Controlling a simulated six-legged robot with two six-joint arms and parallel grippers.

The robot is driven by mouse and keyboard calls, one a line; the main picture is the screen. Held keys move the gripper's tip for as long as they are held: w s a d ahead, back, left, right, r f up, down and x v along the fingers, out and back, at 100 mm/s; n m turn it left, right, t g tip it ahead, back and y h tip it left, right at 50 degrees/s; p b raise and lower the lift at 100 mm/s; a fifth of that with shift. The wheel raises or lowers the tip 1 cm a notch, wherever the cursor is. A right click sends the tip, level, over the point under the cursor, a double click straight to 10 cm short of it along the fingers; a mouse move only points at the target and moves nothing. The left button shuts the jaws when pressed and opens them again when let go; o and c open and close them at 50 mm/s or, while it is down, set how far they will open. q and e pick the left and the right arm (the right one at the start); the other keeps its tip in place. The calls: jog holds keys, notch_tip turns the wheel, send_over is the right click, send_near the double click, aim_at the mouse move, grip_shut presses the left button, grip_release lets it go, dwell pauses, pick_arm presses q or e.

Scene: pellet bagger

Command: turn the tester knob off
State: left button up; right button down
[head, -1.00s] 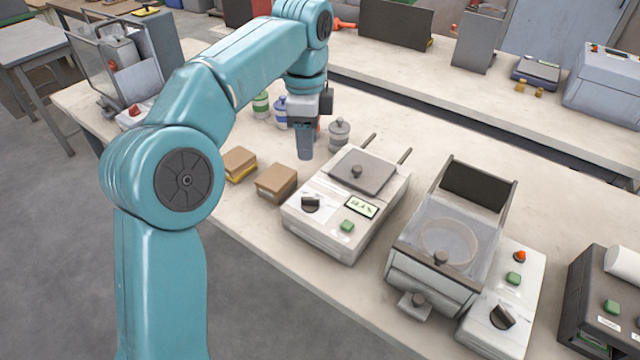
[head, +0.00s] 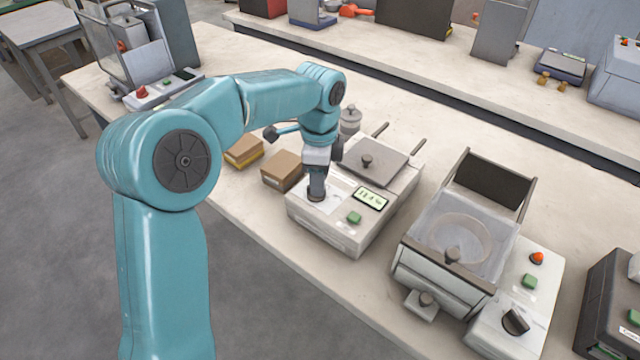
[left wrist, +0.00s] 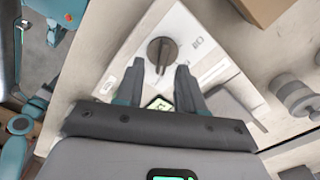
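The tester is a white box (head: 335,235) with a grey lid, a lit display (head: 370,199) and a green button (head: 354,217). Its dark round knob sits at the front left of the top, largely hidden by my gripper in the head view. My left gripper (head: 317,187) points down over the knob. In the left wrist view the knob (left wrist: 161,50) shows just past and between the two fingertips of the left gripper (left wrist: 160,65), which are apart. I cannot tell whether a finger touches it. My right gripper is not in view.
Brown boxes (head: 283,169) stand left of the tester. A grey lidded jar (head: 349,120) is behind it. The bench front is clear.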

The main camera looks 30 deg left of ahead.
pick_arm(q)
jog(key=shift+w+f, duration=0.15)
jog(key=shift+f, duration=0.6)
jog(key=shift+a+f, duration=0.1)
jog(key=shift+f, duration=0.25)
jog(key=shift+s, duration=0.2)
jog(key=shift+w, duration=0.15)
jog(key=shift+c, duration=0.6)
grip_shut()
